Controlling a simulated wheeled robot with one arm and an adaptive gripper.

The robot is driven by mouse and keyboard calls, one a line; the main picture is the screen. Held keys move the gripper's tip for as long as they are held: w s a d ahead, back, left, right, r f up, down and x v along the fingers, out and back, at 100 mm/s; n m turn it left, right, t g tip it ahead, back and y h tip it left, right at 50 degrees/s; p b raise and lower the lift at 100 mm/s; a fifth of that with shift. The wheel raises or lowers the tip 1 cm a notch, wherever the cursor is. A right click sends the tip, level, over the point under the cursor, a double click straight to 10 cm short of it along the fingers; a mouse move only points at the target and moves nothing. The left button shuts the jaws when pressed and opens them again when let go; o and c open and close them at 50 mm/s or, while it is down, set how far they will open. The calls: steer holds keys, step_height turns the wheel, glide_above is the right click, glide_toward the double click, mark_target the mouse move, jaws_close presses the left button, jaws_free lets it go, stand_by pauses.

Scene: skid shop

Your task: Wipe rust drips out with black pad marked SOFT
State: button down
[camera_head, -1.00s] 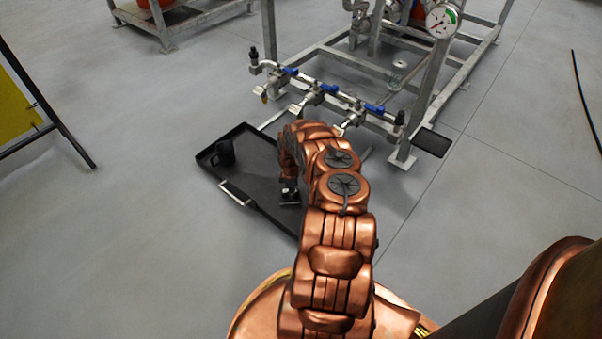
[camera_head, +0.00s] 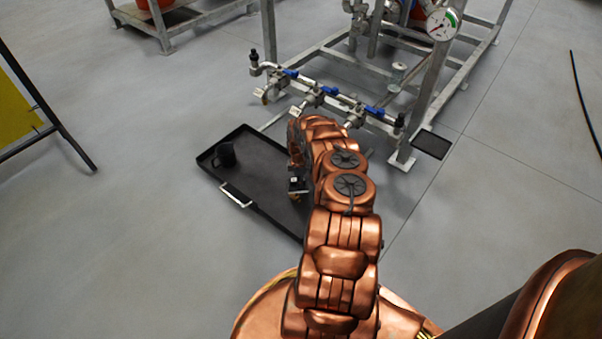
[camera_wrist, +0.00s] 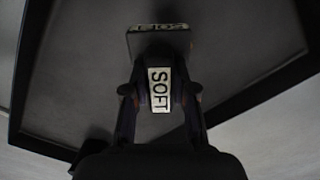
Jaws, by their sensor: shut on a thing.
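A black shallow tray (camera_head: 262,167) lies on the floor below the pipe frame, and its dark floor and rim fill much of the wrist view (camera_wrist: 75,70). My gripper (camera_wrist: 158,100) is shut on a black pad whose upper part carries a white SOFT label (camera_wrist: 159,90) between the fingers. A second SOFT label shows on the edge of the dark block (camera_wrist: 158,40) beyond the fingertips, which looks like part of the same pad. In the head view my gripper (camera_head: 297,185) is over the tray's right side, partly hidden by my arm. I cannot make out rust drips.
A light handle (camera_head: 236,194) is on the tray's near left edge. A pipe row with blue-handled valves (camera_head: 328,91) stands behind. Open grey floor lies to the left.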

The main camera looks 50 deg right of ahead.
steer(key=shift+s+r+p, duration=0.1)
steer(key=shift+r+p, duration=0.9)
steer(key=shift+r, duration=0.9)
